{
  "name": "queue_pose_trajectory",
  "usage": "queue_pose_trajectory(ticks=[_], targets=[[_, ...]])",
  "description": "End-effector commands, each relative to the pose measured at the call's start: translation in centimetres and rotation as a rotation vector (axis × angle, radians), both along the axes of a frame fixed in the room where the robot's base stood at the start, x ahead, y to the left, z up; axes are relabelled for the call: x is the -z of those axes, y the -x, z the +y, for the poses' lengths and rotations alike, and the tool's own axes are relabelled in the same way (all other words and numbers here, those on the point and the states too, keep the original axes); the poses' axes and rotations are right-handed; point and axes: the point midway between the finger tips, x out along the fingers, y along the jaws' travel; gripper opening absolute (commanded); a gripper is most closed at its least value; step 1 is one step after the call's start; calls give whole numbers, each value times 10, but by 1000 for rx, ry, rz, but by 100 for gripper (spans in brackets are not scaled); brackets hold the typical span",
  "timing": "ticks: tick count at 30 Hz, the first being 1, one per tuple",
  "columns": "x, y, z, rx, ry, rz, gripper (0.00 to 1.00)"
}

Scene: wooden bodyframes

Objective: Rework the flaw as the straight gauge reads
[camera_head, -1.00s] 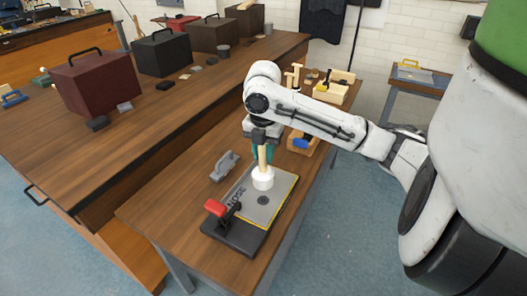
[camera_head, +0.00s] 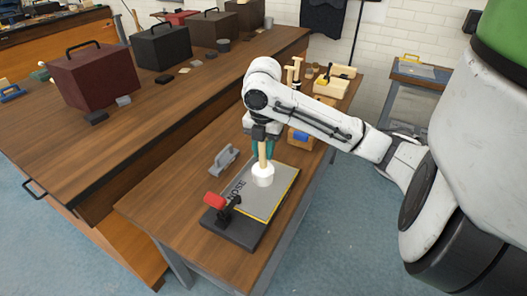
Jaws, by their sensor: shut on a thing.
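My gripper (camera_head: 264,147) is shut on the wooden handle of a mallet (camera_head: 263,175) with a white round head. The handle is upright and the head is low over the grey panel (camera_head: 262,205); I cannot tell if they touch. The panel bears the word NOSE, has a yellow strip along its right edge, and lies on a dark base (camera_head: 233,232). A red-handled clamp (camera_head: 217,201) stands at its near left corner. No flaw shows on the visible panel, and part is hidden behind the mallet. I cannot identify the straight gauge.
A grey handled tool (camera_head: 223,159) lies left of the panel. Wooden boxes with tools (camera_head: 332,88) stand farther back on this bench. The longer bench on the left holds several dark cases (camera_head: 95,78) and small blocks. The bench front left of the panel is clear.

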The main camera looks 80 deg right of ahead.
Motion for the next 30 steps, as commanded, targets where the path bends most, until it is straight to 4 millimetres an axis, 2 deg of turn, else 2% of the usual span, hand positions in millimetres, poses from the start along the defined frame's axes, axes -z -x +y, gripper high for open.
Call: queue_pose_trajectory(ticks=[1, 3, 17, 20, 30], targets=[[-16, 0, 0, -1, 0, 0, 0], [-22, 0, 0, 0, 0, 1, 0], [-21, 1, 0, 1, 1, 0, 0], [-24, 10, 5, 2, 1, -1, 0], [-38, 61, 36, 3, 2, -1, 0]])
